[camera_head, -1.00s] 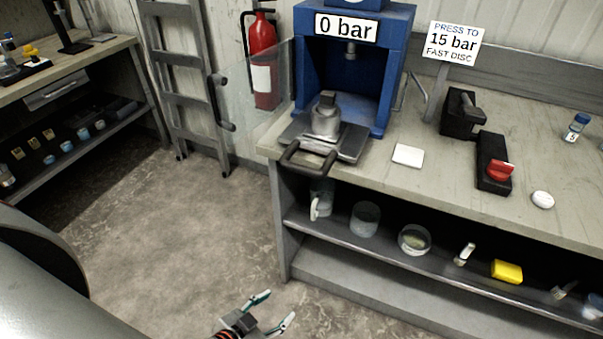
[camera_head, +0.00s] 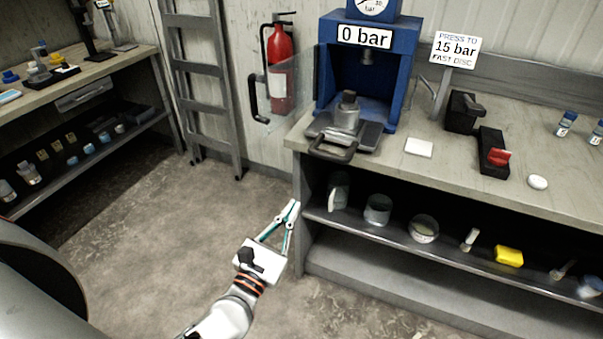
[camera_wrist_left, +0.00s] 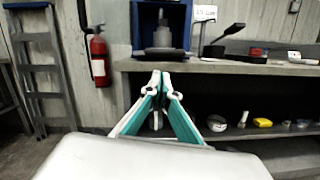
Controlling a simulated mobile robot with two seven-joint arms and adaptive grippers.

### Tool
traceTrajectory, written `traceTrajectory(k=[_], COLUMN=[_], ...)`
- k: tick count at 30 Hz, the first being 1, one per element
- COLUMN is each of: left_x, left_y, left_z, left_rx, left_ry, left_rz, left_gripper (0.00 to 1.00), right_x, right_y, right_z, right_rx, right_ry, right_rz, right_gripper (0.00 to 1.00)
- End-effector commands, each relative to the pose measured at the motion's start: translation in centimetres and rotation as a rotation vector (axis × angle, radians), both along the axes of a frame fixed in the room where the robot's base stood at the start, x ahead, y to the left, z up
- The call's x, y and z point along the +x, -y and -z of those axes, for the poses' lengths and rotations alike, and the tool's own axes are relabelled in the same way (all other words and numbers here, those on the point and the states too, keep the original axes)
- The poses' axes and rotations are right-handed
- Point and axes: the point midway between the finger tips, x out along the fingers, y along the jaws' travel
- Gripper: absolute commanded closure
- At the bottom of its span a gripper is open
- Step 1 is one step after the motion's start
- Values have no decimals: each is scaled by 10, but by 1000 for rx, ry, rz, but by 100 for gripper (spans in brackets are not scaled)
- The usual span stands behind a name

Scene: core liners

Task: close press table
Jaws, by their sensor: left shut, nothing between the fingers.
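The blue press (camera_head: 408,70) stands on the workbench with a "0 bar" sign on its front. Its press table (camera_head: 368,136), a dark sliding plate with a black handle (camera_head: 334,148), sticks out at the front and carries a metal die (camera_head: 347,112). A clear guard door with a black handle (camera_head: 258,100) stands swung open at the left. My left gripper (camera_head: 290,208) is shut and empty, below and left of the press table, in front of the bench leg. In the left wrist view its fingertips (camera_wrist_left: 161,76) meet below the press (camera_wrist_left: 162,30). My right gripper is not in view.
The workbench (camera_head: 460,180) holds a white card (camera_head: 418,147), a black device with a red switch (camera_head: 497,158) and bottles. Its shelf below holds glassware and a yellow block (camera_head: 508,256). A fire extinguisher (camera_head: 281,70) and a ladder (camera_head: 205,90) stand behind. The floor (camera_head: 150,220) is clear.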

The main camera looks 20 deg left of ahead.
Motion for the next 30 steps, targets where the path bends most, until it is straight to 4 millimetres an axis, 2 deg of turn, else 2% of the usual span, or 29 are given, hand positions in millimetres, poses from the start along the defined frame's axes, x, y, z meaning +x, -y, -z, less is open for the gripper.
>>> traceTrajectory(k=[3,8,11,24,30], left_x=[6,16,30,112,135], left_y=[-7,-9,-8,-5,-5], left_z=[-6,-10,-14,-30,-33], left_rx=[-149,-189,-187,-182,-181], left_ry=[-1,-1,0,-1,-2], left_rz=[-2,-4,-4,-3,-3], left_gripper=[100,100,100,100,100], right_x=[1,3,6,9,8], right_y=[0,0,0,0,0], right_z=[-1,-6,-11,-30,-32], right_rx=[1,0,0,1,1], right_ry=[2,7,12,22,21], right_rz=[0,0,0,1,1], right_gripper=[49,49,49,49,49])
